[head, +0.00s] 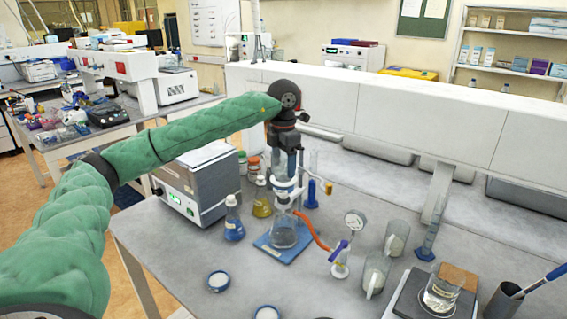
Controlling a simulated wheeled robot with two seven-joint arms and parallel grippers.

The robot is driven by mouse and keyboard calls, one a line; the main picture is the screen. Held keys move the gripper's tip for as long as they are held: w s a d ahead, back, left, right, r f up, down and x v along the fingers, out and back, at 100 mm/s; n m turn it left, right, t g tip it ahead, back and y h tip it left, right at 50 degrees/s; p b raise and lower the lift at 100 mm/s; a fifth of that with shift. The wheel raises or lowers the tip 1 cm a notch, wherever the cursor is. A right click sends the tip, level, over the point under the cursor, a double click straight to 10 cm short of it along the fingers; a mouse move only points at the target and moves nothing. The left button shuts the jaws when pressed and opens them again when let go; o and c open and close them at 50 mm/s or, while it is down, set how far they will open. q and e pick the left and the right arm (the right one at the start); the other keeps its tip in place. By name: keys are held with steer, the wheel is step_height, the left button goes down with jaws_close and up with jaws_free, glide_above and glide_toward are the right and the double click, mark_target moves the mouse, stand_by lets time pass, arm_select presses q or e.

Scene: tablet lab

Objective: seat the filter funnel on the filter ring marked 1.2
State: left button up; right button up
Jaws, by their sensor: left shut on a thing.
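My left arm reaches over the bench from the left and bends down above the glass flask (285,232). My left gripper (285,148) points down and is shut on a clear glass piece, apparently the filter funnel (288,166). The funnel is upright, over the white fittings (283,188) at the flask's top. I cannot tell whether it touches them. The flask stands on a blue base (271,248), with an orange hose (312,232) at its side. No 1.2 mark is readable, so I cannot single out that filter ring. My right gripper is not in view.
A grey instrument box (190,190), a blue-liquid flask (233,220) and a yellow-liquid flask (262,200) stand to the left. A pressure gauge (355,220), glass beakers (376,272) and a balance (408,300) stand to the right. Small round dishes (219,281) lie in front.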

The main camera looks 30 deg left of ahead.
arm_select(q)
steer(key=shift+f, duration=0.15)
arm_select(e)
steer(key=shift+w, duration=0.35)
arm_select(q)
steer(key=shift+f+b, duration=0.25)
steer(key=shift+b, duration=0.35)
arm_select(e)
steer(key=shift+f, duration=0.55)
arm_select(q)
steer(key=o, duration=1)
steer(key=shift+o, duration=0.2)
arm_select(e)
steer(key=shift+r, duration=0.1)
